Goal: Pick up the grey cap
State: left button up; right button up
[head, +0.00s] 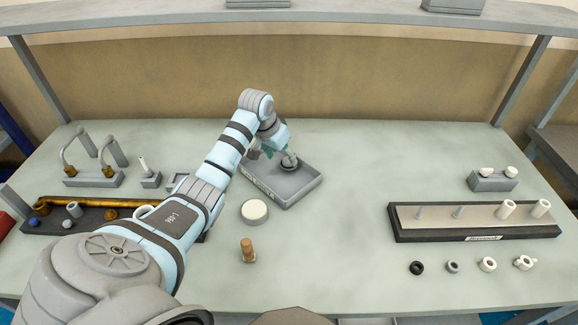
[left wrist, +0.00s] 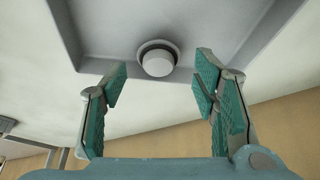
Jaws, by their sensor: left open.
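The grey cap (head: 289,161) is in the grey tray (head: 309,190) at the back middle of the table, partly hidden by my arm in the head view. In the left wrist view the cap (left wrist: 158,61) is a round, pale grey knob on a wider, darker ring, near the wall of the tray (left wrist: 95,66). My left gripper (head: 270,153) is over the tray's back left part, close to the cap. In the left wrist view its two teal fingers (left wrist: 162,82) are spread apart, with the cap ahead of the gap and nothing between them. My right gripper is not in view.
A round white-topped piece (head: 254,211) and a brown peg (head: 247,250) stand in front of the tray. A dark rack (head: 400,228) with white rollers is at right, with several rings before it. A pipe fixture (head: 32,217) is at left. The table's middle right is clear.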

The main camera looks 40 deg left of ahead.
aim_at(286, 161)
pick_arm(q)
jog(key=b+x, duration=0.1)
jog(key=x, duration=0.4)
jog(key=shift+w+d, duration=0.1)
jog(key=shift+r, duration=0.1)
jog(key=c, duration=0.7)
jog(key=shift+r, duration=0.1)
